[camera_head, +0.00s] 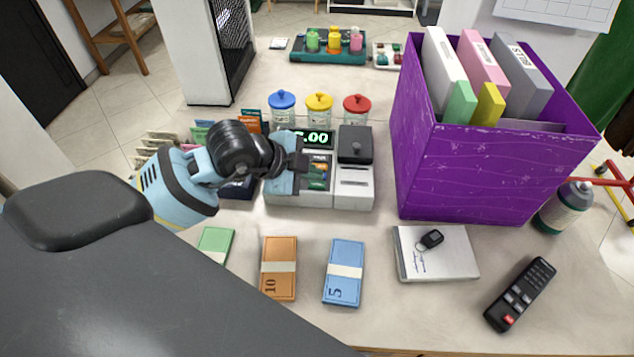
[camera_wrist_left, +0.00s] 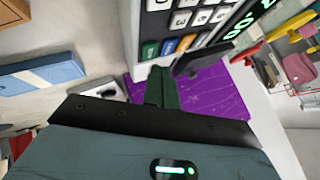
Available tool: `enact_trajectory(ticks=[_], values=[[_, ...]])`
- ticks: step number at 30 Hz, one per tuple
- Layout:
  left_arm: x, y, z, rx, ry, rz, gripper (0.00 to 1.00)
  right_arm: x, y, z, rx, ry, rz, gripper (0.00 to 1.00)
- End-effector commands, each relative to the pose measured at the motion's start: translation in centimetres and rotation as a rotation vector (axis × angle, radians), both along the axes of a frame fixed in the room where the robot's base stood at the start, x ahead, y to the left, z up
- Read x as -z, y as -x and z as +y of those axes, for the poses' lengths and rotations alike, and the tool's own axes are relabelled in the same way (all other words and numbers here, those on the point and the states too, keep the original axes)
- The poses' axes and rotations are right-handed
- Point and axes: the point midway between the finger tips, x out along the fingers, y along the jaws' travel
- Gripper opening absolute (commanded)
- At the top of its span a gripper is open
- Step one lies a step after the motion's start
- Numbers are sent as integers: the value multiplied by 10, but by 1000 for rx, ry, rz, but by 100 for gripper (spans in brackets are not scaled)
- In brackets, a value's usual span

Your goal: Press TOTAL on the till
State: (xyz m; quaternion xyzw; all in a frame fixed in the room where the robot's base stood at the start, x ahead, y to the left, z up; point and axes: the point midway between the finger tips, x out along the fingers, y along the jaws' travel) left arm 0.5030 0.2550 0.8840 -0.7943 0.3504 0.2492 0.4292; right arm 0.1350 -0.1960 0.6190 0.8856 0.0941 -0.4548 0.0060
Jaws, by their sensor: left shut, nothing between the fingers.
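The till (camera_head: 352,193) is a white and grey machine with a green-lit display (camera_head: 316,138), partly hidden by my left arm. In the left wrist view the keypad (camera_wrist_left: 188,20) has pale number keys and a row of green (camera_wrist_left: 150,50), blue (camera_wrist_left: 168,46) and orange (camera_wrist_left: 187,42) keys. Their lettering is too small to read, so I cannot tell which is TOTAL. My left gripper (camera_wrist_left: 161,86) is shut and empty, its tips close to the coloured keys; contact is unclear. My right gripper is out of view.
A purple crate of binders (camera_head: 480,175) stands right of the till. Jars with blue (camera_head: 282,99), yellow (camera_head: 319,101) and red (camera_head: 356,104) lids stand behind it. Banknote bundles (camera_head: 344,270), a notepad with a key fob (camera_head: 445,262) and a remote (camera_head: 521,294) lie in front.

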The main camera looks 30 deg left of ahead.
Motion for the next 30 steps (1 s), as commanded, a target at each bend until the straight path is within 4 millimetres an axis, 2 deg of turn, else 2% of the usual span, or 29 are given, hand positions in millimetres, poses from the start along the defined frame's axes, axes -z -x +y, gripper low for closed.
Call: enact_trajectory(ticks=[30], values=[[9, 0, 0, 0, 0, 0, 0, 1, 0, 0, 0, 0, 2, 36]])
